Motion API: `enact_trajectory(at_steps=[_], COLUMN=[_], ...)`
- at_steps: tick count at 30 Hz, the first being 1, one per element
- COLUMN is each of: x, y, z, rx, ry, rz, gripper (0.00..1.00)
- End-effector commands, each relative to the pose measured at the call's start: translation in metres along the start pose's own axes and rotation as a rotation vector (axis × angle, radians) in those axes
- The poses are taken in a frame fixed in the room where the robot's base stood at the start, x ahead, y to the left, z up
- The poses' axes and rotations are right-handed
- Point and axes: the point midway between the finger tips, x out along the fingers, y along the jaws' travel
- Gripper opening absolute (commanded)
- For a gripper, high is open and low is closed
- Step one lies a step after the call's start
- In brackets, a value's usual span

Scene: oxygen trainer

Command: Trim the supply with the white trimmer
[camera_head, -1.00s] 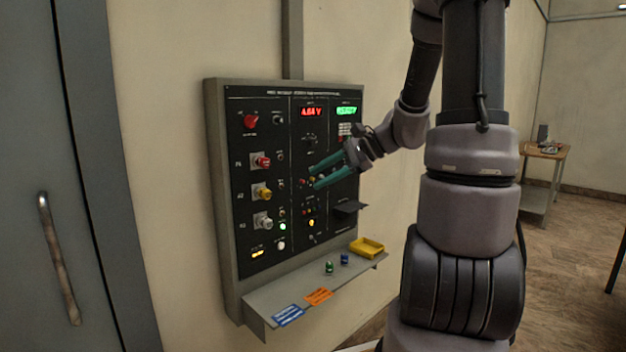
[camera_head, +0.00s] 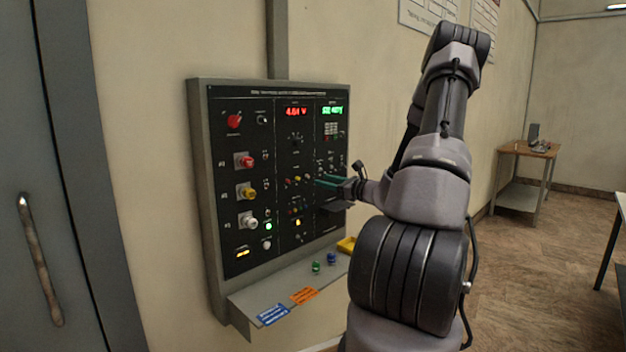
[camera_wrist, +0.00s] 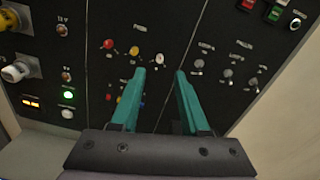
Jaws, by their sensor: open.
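The white trimmer (camera_wrist: 160,59) is a small pale knob on the black panel, at the right end of a short row with a red trimmer (camera_wrist: 107,45) and a yellow trimmer (camera_wrist: 134,51). My gripper (camera_wrist: 167,72) has two teal fingers, open with a clear gap and nothing between them. In the wrist view the white trimmer appears just beyond the left fingertip; I cannot tell the remaining depth. In the head view my gripper (camera_head: 318,182) points at the panel (camera_head: 225,200) from the right. A red supply readout (camera_head: 297,112) shows a voltage.
Small switches and knobs (camera_wrist: 227,72) sit right of the fingers. Larger red, yellow and white knobs (camera_head: 245,192) line the panel's left side. A shelf (camera_head: 245,299) below holds labels, a green item (camera_head: 316,267), a blue item (camera_head: 331,258) and a yellow tray (camera_head: 346,244).

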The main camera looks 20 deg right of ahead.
Motion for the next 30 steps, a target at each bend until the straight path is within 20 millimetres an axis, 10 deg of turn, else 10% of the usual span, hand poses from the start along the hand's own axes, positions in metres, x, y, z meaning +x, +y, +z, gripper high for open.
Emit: enact_trajectory(at_steps=[9, 21, 25, 30], x=[0.049, 0.058, 0.058, 0.058], y=[0.001, 0.001, 0.001, 0.001], z=[0.000, 0.000, 0.000, 0.000], rx=[0.000, -0.001, -0.001, 0.000], ry=[-0.001, 0.001, 0.001, 0.001], rz=[0.003, 0.002, 0.002, 0.002], gripper=[0.45, 0.45, 0.00, 0.00])
